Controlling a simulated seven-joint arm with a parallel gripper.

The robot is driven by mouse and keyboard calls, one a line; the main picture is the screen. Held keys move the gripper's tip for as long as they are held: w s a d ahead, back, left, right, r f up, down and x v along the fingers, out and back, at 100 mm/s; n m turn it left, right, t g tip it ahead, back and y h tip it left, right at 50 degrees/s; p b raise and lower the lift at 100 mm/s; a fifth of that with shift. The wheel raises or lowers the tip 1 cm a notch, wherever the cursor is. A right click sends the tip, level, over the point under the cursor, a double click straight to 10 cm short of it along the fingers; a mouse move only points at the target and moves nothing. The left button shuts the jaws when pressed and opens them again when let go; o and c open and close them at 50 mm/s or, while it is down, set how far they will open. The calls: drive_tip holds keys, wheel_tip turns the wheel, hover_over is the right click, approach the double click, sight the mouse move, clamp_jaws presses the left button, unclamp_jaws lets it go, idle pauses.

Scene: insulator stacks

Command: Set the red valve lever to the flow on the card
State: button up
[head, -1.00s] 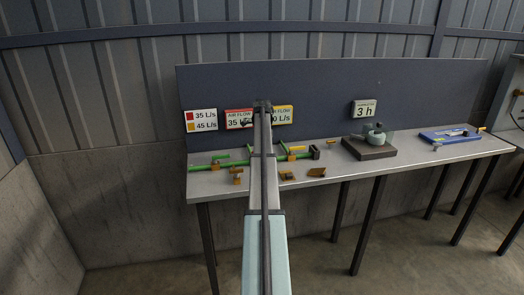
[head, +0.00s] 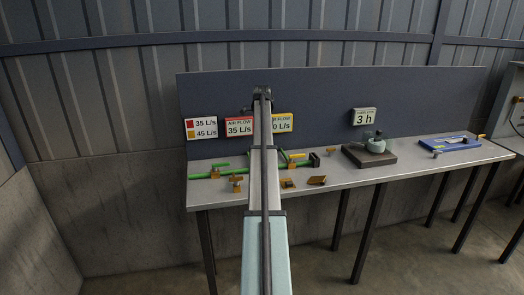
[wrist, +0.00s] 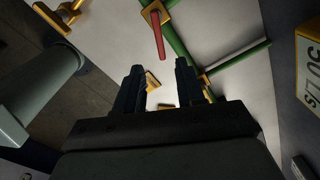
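The red valve lever (wrist: 158,35) shows in the wrist view, on a yellow-brown valve body (wrist: 155,12) on a green pipe. It lies ahead of my gripper (wrist: 159,78), whose two dark fingers are apart with nothing between them. The lever is apart from the fingers. In the head view my arm hides the red lever and the gripper. There the red-edged card (head: 239,127) reads 35 L/s. A yellow-edged card (head: 284,123) is partly hidden by my arm. A white card (head: 201,128) pairs red with 35 L/s and yellow with 45 L/s.
Green pipework (head: 200,176) runs along the left of the grey bench (head: 340,180). Loose brown fittings (head: 317,180) lie at its front. A dark block (head: 368,158) with a teal pot stands mid-bench, and a blue tool (head: 452,143) lies at the right.

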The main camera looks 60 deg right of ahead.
drive_tip(key=shift+r, duration=2.3)
